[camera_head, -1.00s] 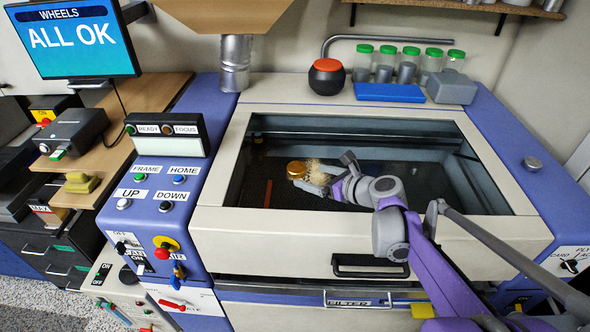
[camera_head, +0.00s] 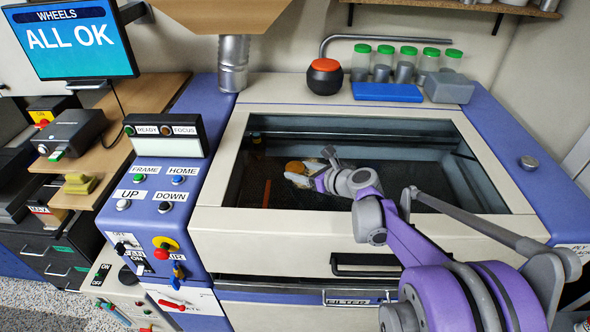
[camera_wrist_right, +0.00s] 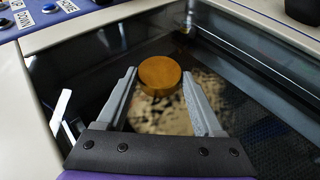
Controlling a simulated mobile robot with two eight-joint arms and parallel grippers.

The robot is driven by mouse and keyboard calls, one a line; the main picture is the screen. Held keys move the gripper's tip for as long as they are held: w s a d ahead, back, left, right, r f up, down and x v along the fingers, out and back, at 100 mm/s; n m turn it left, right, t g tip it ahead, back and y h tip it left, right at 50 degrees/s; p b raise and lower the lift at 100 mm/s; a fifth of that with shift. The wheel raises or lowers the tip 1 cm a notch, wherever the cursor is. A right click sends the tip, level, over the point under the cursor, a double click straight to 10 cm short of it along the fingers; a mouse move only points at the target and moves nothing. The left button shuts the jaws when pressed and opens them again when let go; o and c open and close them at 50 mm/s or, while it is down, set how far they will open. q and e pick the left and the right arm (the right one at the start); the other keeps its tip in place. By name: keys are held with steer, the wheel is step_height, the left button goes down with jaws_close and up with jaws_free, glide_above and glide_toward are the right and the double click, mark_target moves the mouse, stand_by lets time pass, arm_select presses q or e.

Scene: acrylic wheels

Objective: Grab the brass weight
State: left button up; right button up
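The brass weight (camera_head: 294,167) is a short golden cylinder inside the open bed of the machine (camera_head: 210,219). In the right wrist view the brass weight (camera_wrist_right: 160,75) lies ahead, between and slightly beyond the fingertips. My right gripper (camera_head: 303,177) reaches into the bed from the right, close to the weight; its fingers are small in the head view. In the right wrist view my right gripper (camera_wrist_right: 159,88) is open, a finger on either side and nothing between them touching. My left gripper is not in view.
The bed's raised front wall and side rims surround the weight. A pale, speckled sheet (camera_wrist_right: 165,115) lies under it. A reddish strip (camera_head: 267,193) lies left in the bed.

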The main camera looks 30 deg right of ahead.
jaws_close()
steer(key=shift+r, duration=0.2)
